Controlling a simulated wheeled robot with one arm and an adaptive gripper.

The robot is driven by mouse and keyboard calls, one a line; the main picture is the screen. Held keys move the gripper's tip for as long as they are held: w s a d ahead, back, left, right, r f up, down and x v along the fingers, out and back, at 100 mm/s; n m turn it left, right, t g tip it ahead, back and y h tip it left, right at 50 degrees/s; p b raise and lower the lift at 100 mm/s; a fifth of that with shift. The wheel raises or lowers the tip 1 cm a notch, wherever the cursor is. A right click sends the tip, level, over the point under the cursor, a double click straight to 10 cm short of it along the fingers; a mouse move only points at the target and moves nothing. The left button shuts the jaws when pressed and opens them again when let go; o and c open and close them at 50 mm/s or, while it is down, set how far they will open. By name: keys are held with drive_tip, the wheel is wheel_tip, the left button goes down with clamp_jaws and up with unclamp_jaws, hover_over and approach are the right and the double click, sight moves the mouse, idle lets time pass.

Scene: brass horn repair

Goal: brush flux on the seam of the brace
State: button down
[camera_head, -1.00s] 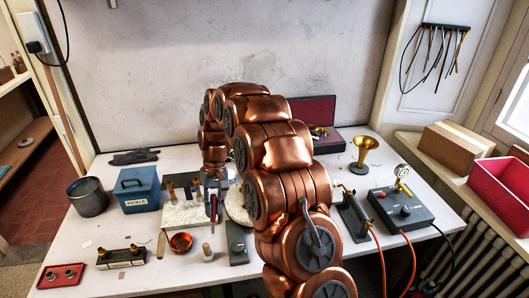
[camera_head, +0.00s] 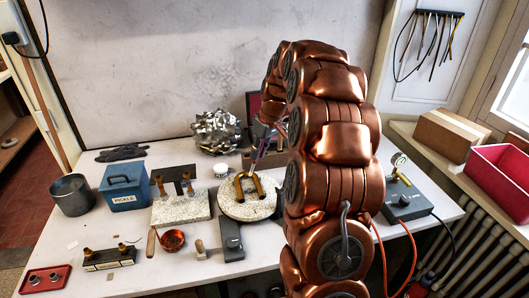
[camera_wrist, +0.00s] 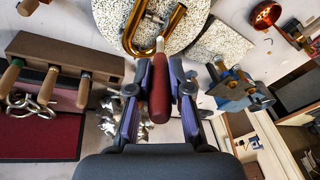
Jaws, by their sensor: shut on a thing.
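My gripper (camera_head: 262,138) is shut on a brush with a dark red handle (camera_wrist: 159,95). The brush's pale tip (camera_wrist: 160,45) points at a U-shaped brass tube piece (camera_wrist: 150,28) in the wrist view. In the head view this brass piece (camera_head: 240,188) lies on a round speckled soldering plate (camera_head: 235,208), and the brush comes down to it from above. I cannot tell whether the tip touches the brass. The brace's seam is too small to make out.
A speckled block (camera_head: 180,210) with brass-topped posts stands left of the round plate. A small white-topped jar (camera_head: 221,169) is behind.

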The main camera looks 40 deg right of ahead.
drive_tip(key=shift+t, duration=0.3)
drive_tip(key=shift+s+d+f, duration=0.1)
drive_tip(key=shift+d+f, duration=0.2)
drive_tip(key=shift+f, duration=0.55)
drive_tip(key=shift+s+d+f, duration=0.15)
drive_tip(key=shift+d+f, duration=0.2)
drive_tip(key=shift+f, duration=0.55)
drive_tip(key=shift+s+d+f, duration=0.1)
drive_tip(key=shift+d+f, duration=0.2)
drive_tip(key=shift+f, duration=0.55)
drive_tip(key=shift+f+b, duration=0.45)
drive_tip(key=shift+b, duration=0.3)
wheel_tip(320, 180, up, 9)
drive_tip(key=shift+p, duration=0.3)
idle(0.3)
